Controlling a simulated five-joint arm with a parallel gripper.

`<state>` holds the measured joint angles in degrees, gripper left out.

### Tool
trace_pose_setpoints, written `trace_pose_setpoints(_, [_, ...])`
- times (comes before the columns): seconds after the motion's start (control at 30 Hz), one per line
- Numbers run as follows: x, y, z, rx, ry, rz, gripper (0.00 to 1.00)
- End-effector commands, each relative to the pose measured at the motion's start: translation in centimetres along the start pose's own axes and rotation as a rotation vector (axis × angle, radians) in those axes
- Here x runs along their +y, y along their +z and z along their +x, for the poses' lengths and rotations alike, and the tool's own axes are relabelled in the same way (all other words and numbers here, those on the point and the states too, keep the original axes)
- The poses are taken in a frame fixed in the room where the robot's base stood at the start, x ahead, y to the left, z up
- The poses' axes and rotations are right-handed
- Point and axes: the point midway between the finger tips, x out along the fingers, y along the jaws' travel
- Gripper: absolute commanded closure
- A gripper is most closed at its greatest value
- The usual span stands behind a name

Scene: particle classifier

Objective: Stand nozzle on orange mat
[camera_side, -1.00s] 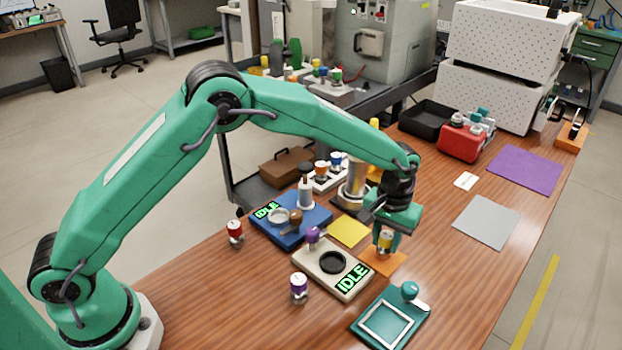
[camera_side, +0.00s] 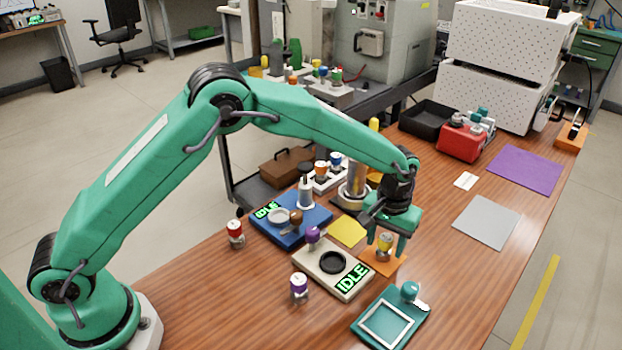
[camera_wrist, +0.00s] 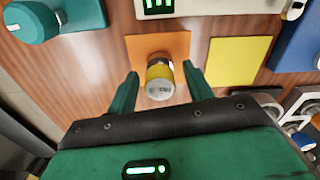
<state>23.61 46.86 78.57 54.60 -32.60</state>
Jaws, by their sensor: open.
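The nozzle (camera_side: 384,245) has a yellow band and a pale end. It stands on the orange mat (camera_side: 396,268), upright as far as I can see. The wrist view shows the nozzle (camera_wrist: 160,78) on the lower part of the orange mat (camera_wrist: 172,44). My gripper (camera_side: 386,246) is low over the mat, with its fingers on either side of the nozzle. In the wrist view my gripper (camera_wrist: 162,82) is open, with a gap between each finger and the nozzle. The nozzle's underside is hidden.
A yellow mat (camera_side: 348,231) lies beside the orange one. A beige device marked IDLE (camera_side: 313,268), a blue device (camera_side: 290,238) and a teal fixture (camera_side: 412,322) stand close by. A metal cylinder (camera_side: 352,190) stands behind. Bare wood lies to the right.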

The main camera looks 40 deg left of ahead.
Motion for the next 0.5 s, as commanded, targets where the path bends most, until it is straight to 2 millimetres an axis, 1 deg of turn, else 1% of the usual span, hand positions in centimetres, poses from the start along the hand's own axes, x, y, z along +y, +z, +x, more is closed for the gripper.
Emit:
trace_pose_setpoints(0.17, [0.1,-0.1,-1.0,0.003,0.002,0.000,0.49])
trace_pose_setpoints(0.27, [0.1,-0.1,-2.0,0.003,0.002,0.000,0.49])
trace_pose_setpoints(0.5, [0.0,-0.1,-5.5,0.004,0.002,0.000,0.49])
